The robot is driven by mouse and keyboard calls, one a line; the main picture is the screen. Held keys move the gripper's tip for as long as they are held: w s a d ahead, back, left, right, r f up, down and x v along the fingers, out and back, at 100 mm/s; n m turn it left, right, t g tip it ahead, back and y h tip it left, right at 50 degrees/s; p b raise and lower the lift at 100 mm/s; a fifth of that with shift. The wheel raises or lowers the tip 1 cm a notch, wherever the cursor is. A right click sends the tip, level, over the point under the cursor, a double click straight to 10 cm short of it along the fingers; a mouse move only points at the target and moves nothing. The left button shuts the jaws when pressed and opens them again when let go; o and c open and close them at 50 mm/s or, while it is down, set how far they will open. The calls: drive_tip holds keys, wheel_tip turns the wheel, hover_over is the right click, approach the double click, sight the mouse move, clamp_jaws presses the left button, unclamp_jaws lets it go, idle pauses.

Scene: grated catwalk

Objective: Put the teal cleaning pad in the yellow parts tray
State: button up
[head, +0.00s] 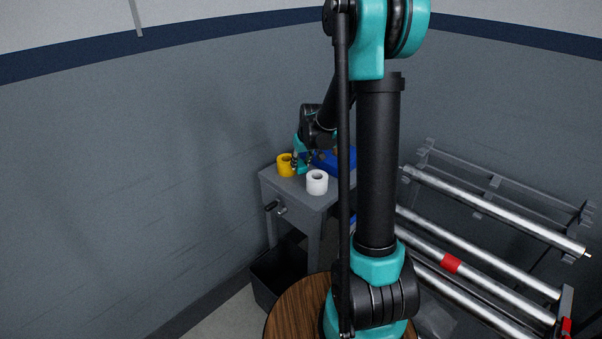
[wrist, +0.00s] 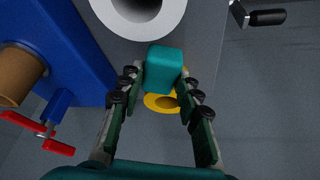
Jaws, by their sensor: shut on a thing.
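The teal cleaning pad (wrist: 163,68) is a small block held between the fingertips of my gripper (wrist: 160,80) in the wrist view. In the head view my gripper (head: 301,162) is over the grey bench, between a yellow roll and a blue object, and I cannot make out the pad there. The finger pads rest on both sides of the teal pad. I see no yellow parts tray that I can be sure of; the one yellow thing is a round ring with a hole.
The yellow ring (head: 284,165) and a white roll (head: 317,182) stand on the grey bench (head: 287,187). A blue object (wrist: 68,50) with a brown cylinder (wrist: 18,78) and red handle (wrist: 55,149) is close by. A roller rack (head: 490,240) stands at right.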

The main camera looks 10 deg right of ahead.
sight(301, 172)
drive_tip(key=shift+f, duration=2.25)
drive_tip(key=shift+f, duration=0.15)
drive_tip(key=o, duration=0.9)
drive_tip(key=shift+o, duration=0.2)
